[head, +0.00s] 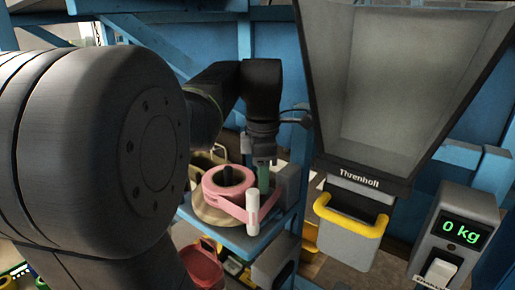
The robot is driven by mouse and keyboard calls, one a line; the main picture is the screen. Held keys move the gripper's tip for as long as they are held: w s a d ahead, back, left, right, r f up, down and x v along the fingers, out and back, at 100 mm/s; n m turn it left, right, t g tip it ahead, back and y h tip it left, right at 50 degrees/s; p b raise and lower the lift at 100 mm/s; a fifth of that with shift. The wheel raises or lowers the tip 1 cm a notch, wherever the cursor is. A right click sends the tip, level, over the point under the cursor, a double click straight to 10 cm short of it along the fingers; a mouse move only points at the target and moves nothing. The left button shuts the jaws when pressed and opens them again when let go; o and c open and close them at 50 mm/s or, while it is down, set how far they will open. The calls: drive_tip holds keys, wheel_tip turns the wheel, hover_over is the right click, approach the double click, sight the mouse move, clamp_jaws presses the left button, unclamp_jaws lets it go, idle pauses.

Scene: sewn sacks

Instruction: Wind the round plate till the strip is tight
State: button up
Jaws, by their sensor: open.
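A tan round plate (208,214) lies on a blue stand, partly hidden by the pink roll (212,192) on top of it. A dark hub (231,176) stands up in the roll's middle. A pink strip (234,209) runs from the roll toward a white upright post (252,212). I cannot tell how slack the strip is. My gripper (263,166) points down just behind and right of the roll, close above a green upright piece (264,181). It is open; whether it touches the green piece I cannot tell.
A grey hopper (370,80) with a yellow-handled gate (347,224) hangs at right, beside a scale display (463,231) reading 0 kg. A red container (204,266) is below the stand. Blue frame posts (245,35) rise behind. My arm hides much of the left.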

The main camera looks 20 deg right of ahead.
wheel_tip(320, 180, up, 13)
idle(0.3)
drive_tip(key=shift+s+f, duration=0.1)
drive_tip(key=shift+f, duration=0.05)
idle(0.3)
wheel_tip(320, 180, down, 14)
drive_tip(key=shift+r, duration=0.1)
idle(0.6)
drive_tip(key=shift+r, duration=0.1)
wheel_tip(320, 180, up, 14)
wheel_tip(320, 180, down, 14)
drive_tip(key=shift+r, duration=0.1)
drive_tip(key=shift+f, duration=0.25)
drive_tip(key=shift+s+a+m, duration=0.4)
drive_tip(key=shift+s+m, duration=0.1)
drive_tip(key=shift+m, duration=0.5)
